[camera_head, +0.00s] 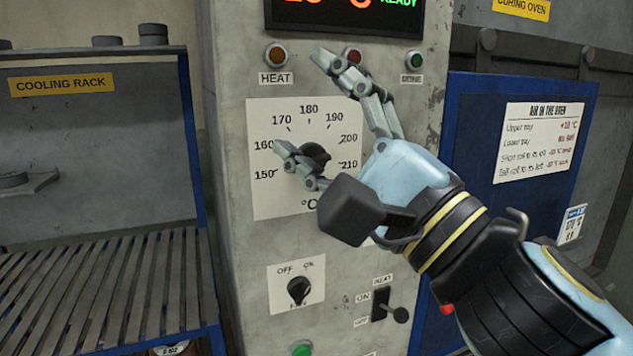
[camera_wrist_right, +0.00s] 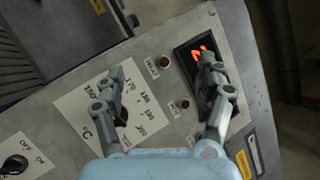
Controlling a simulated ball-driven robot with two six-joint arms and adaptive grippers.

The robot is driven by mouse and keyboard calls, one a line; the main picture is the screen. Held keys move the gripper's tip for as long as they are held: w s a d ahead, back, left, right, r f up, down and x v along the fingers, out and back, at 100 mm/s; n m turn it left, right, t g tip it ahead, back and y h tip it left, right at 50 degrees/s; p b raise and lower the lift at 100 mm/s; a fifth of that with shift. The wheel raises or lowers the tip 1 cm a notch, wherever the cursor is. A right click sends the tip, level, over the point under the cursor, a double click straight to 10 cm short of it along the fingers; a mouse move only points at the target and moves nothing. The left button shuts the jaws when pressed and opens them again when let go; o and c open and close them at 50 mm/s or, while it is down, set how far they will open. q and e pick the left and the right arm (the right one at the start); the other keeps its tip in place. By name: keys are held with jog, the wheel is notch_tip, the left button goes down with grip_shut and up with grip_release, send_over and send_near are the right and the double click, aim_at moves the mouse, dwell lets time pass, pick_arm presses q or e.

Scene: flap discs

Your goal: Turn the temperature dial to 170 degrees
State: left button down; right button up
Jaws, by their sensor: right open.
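The temperature dial (camera_head: 316,153) is a black knob on a white scale plate (camera_head: 268,190) marked from 150 to 210 °C. Part of the knob is hidden behind one finger, and I cannot tell which number it points to. My right gripper (camera_head: 303,105) is open in front of the panel. Its lower finger crosses the dial and its upper finger lies by the lamps above the scale. In the right wrist view one finger covers much of the dial (camera_wrist_right: 121,115); I cannot tell whether it touches. My left gripper is not in view.
A lit display (camera_head: 345,15) sits above the scale, with a HEAT lamp (camera_head: 276,54) below it. An off/on knob (camera_head: 298,290) and a heat toggle switch (camera_head: 381,304) are lower down. A slatted cooling rack (camera_head: 100,290) stands left, a blue-framed oven door (camera_head: 520,120) right.

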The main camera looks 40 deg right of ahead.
jog(key=w+d+f+m+g+h, duration=0.25)
jog(key=d+m+h, duration=0.45)
jog(key=m, duration=0.4)
jog(key=m+g, duration=0.3)
jog(key=m, duration=0.2)
send_near(315, 151)
jog(key=f+b+x, duration=0.1)
jog(key=b+x, duration=0.1)
jog(key=x, duration=0.6)
jog(key=shift+w+f+b, duration=0.2)
jog(key=shift+f+b, duration=0.1)
jog(key=shift+b, duration=0.05)
jog(key=shift+a, duration=0.1)
jog(key=c, duration=1.2)
jog(key=shift+o, duration=0.2)
